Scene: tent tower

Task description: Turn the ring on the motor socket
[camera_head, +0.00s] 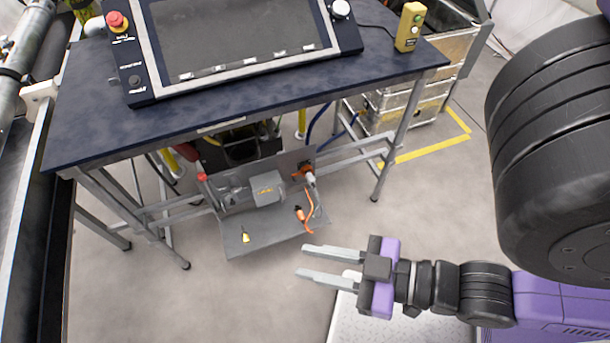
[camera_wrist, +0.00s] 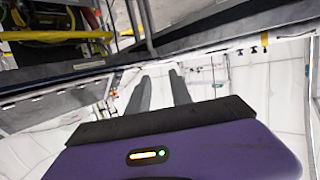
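A grey motor unit (camera_head: 267,188) sits on a low metal shelf (camera_head: 245,222) under the dark table. At its right, an orange and grey fitting (camera_head: 307,174), which looks like the socket, is set at the upright plate. An orange cable runs down from it to an orange plug (camera_head: 300,214) near the shelf's right side. The ring is too small to make out. My gripper (camera_head: 301,260) is open and empty, in front of the shelf and to its lower right, apart from the fitting. Its two fingers also show spread in the wrist view (camera_wrist: 159,73); I cannot identify the motor there.
The table (camera_head: 225,128) with a control panel (camera_head: 240,40) stands above the shelf. Its metal legs (camera_head: 398,140) flank the space. A small yellow item (camera_head: 245,236) lies on the shelf's front. Metal cases (camera_head: 400,105) stand behind at right. The floor in front is open.

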